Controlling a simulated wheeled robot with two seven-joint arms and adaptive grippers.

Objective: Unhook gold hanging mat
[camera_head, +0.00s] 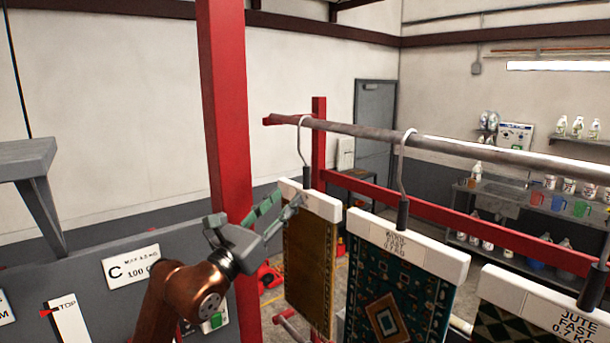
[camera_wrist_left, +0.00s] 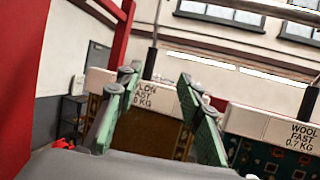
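The gold mat (camera_head: 310,265) hangs from a white clamp bar (camera_head: 322,206) with a black stem and a wire hook (camera_head: 302,140) over the grey rail (camera_head: 360,131). My left gripper (camera_head: 283,203) is at the left end of this bar, fingers apart. In the left wrist view the two green fingers (camera_wrist_left: 157,80) stand open, with the labelled clamp bar (camera_wrist_left: 155,99) and gold mat (camera_wrist_left: 150,132) showing between and beyond them. I cannot tell whether a finger touches the bar. My right gripper is not in view.
A teal patterned mat (camera_head: 390,285) hangs close to the right of the gold one, and a jute mat (camera_head: 540,310) farther right. A red post (camera_head: 226,110) stands just left of my gripper. A grey panel (camera_head: 80,270) with signs is at lower left.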

